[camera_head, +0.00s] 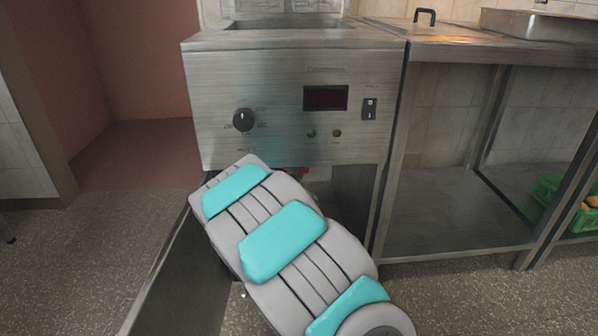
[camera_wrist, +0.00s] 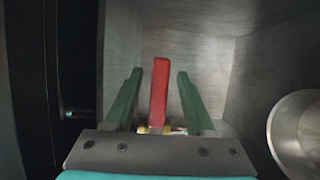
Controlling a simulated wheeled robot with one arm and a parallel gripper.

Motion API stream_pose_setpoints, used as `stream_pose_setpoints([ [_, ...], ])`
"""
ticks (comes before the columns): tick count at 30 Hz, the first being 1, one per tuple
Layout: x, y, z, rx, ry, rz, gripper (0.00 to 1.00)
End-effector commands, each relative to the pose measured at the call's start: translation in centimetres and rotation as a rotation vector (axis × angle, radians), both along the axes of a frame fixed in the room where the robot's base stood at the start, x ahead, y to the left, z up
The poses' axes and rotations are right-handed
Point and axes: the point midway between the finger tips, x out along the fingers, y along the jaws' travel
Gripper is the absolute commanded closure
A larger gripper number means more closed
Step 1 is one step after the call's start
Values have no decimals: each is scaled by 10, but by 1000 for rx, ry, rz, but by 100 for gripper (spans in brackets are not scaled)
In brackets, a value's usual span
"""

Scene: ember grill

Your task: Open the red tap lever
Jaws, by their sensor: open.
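The red tap lever (camera_wrist: 159,95) stands upright in the wrist view, with a brass-coloured fitting (camera_wrist: 150,129) at its lower end. My gripper (camera_wrist: 159,77) is open, with one green finger on each side of the lever. A gap shows between the lever and each finger, so neither appears to touch it. In the head view my grey and turquoise arm reaches into the cabinet under the steel fryer (camera_head: 290,100) and hides the gripper. Small red spots (camera_head: 303,170) show just past the arm; I cannot tell if they are the lever.
The cabinet door (camera_head: 178,280) hangs open at the left of my arm. Metal cabinet walls (camera_wrist: 270,75) enclose the gripper, and a round metal part (camera_wrist: 300,135) is close at the right. A steel table (camera_head: 455,215) stands right of the fryer, with a green crate (camera_head: 548,190) beyond.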

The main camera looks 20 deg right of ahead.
Motion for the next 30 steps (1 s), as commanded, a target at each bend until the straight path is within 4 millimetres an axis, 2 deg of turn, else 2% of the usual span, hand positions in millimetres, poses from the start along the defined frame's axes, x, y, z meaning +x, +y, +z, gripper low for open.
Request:
stream_pose_setpoints([
  [7,1,0,0,0,0,0,45],
  [22,1,0,0,0,0,1,100],
  [30,1,0,0,0,0,1,100],
])
